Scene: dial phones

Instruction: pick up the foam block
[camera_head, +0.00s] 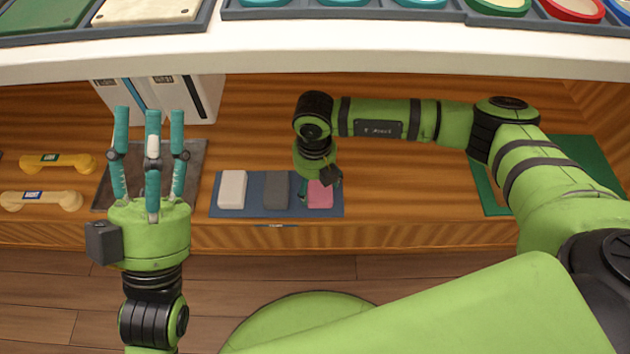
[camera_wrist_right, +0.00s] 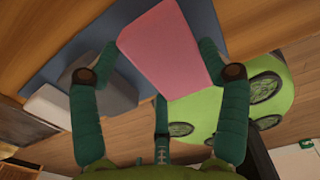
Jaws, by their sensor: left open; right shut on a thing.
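The pink block (camera_head: 321,196), likely the foam block, is at the right end of a blue mat (camera_head: 250,208) on the wooden shelf. My right gripper (camera_head: 312,188) reaches down over it, its fingers partly hidden by the wrist. In the right wrist view, my right gripper (camera_wrist_right: 160,60) is shut on the pink block (camera_wrist_right: 158,42), with green fingers on both sides of it. I cannot tell whether the block is clear of the mat. My left gripper (camera_head: 150,118) is open and empty at the left, its fingers pointing away from me.
A grey block (camera_head: 276,189) and a white block (camera_head: 232,188) lie on the same mat. A dark tray (camera_head: 200,165) is behind my left gripper. Yellow handsets (camera_head: 57,163) lie at far left; white boxes (camera_head: 165,103) stand behind. A white upper counter (camera_head: 320,48) overhangs the shelf.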

